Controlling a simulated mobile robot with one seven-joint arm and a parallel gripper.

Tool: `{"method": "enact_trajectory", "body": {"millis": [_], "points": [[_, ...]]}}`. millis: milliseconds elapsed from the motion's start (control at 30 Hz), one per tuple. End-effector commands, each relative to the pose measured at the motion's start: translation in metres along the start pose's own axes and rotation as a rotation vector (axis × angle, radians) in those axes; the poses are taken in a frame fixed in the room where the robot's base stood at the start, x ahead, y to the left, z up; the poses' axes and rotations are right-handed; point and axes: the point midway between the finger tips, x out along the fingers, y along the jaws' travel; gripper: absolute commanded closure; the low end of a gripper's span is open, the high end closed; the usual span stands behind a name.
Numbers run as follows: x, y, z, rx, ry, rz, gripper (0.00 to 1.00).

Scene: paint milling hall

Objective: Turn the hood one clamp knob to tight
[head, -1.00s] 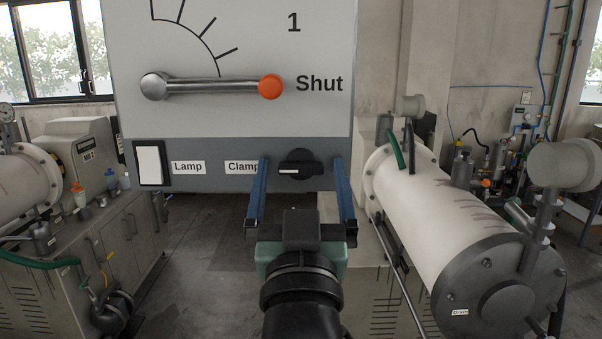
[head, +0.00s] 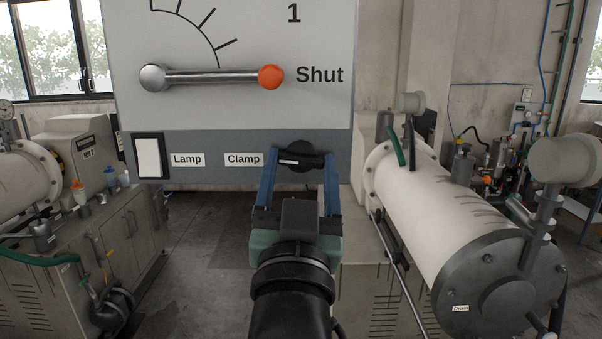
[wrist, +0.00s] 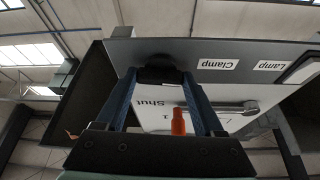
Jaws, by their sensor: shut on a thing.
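The hood one clamp knob (head: 301,158) is a black round knob with a bar grip and a white mark, right of the "Clamp" label on the grey strip of the panel. In the head view its bar lies nearly level, slightly tilted, with the white mark toward the left. My gripper (head: 301,168) has its two blue fingers shut on the knob from below, one on each side.
Above the knob, a metal lever (head: 212,76) with an orange end points to "Shut". A white lamp switch (head: 148,158) sits at the strip's left. A white mill cylinder (head: 440,200) stands to the right, and a cabinet (head: 110,230) to the left. Open floor lies between.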

Motion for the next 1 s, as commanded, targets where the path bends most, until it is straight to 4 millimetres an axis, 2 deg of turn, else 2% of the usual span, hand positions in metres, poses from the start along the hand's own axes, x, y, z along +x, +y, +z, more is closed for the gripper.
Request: {"method": "enact_trajectory", "body": {"millis": [1000], "points": [[-0.0001,-0.0054,-0.0002,0.870,-0.001,0.359,0.86]]}}
